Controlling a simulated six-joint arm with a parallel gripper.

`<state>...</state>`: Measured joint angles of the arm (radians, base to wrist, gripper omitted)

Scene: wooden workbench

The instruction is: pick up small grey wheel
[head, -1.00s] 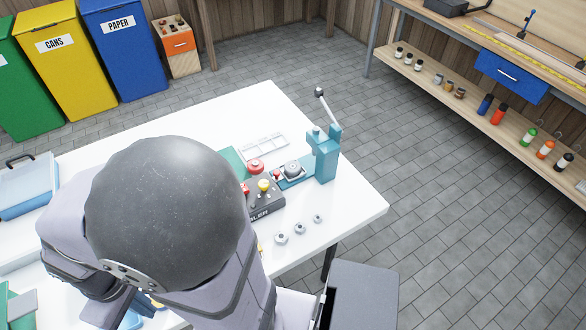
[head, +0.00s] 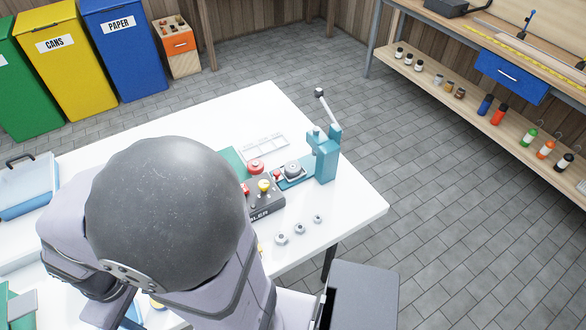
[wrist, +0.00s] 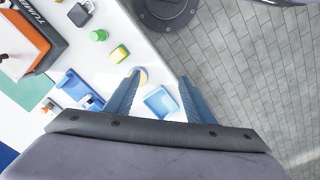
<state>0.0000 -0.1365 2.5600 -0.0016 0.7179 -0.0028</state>
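Three small grey round pieces of differing size stand in a row near the table's right front edge in the head view: a larger one (head: 281,239), a middle one (head: 299,228) and the smallest (head: 318,219). The smallest may be the small grey wheel; I cannot tell for sure. None of them is clear in the wrist view. My gripper (wrist: 160,77) has its two blue fingers spread apart with nothing held between them. A yellow round piece (wrist: 142,76) shows beside the left fingertip. In the head view my arm hides most of the gripper.
A dark control box (head: 264,208) and a teal lever press (head: 324,155) stand behind the grey pieces. The table edge drops to tiled floor.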

